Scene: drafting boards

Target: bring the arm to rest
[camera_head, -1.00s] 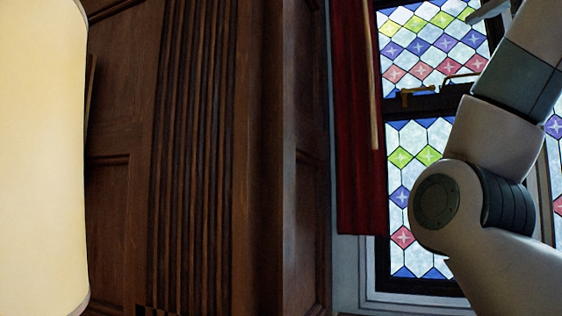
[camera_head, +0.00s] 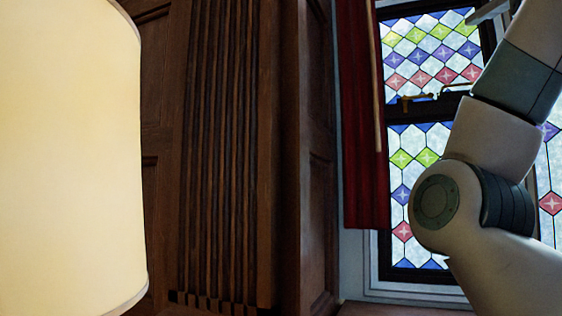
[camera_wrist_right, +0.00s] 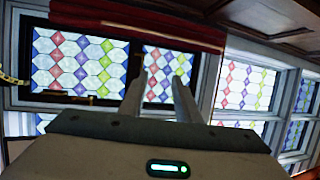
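My right arm (camera_head: 500,160) is bent at the right side of the head view, in front of a stained-glass window. My left arm and left gripper show in neither view.
A large glowing cream lampshade (camera_head: 70,160) stands close at left. Dark carved wood panelling (camera_head: 225,150) fills the middle. A red curtain (camera_head: 362,120) hangs beside the leaded stained-glass window (camera_head: 415,190), which also shows in the right wrist view (camera_wrist_right: 75,65).

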